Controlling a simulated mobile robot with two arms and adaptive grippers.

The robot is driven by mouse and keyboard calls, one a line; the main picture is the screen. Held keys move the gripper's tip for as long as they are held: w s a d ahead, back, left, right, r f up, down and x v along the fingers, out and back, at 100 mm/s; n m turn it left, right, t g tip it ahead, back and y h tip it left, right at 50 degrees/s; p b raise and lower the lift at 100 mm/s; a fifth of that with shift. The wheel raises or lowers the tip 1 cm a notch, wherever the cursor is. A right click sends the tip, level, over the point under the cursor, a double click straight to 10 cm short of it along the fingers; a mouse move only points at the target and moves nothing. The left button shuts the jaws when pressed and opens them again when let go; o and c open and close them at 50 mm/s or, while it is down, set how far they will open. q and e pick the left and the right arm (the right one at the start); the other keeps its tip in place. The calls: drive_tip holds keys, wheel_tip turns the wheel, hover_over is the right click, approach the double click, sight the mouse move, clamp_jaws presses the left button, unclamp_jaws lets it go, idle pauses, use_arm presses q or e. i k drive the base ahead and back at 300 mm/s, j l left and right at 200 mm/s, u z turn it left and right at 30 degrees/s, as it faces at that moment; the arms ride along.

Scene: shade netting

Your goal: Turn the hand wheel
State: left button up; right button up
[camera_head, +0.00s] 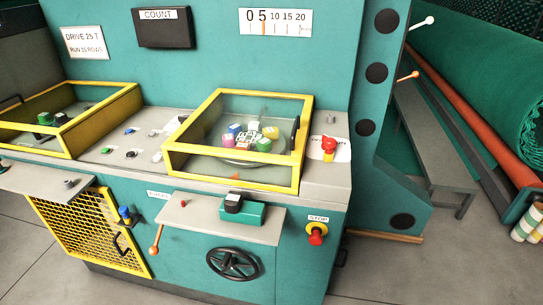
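The hand wheel (233,264) is a black spoked wheel on the lower front of the teal machine (190,262). It faces outward below a small grey shelf (185,214). Its whole rim shows and nothing covers it. Neither of my grippers shows in the head view, so I cannot see where they are relative to the wheel.
A red stop knob (316,235) sticks out right of the wheel. An orange-knobbed lever (155,249) and a yellow mesh door (88,232) are to its left. A teal block (243,213) sits on the shelf above. The grey floor at the lower right is clear.

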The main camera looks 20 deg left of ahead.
sight(230, 270)
drive_tip(key=u, duration=1.15)
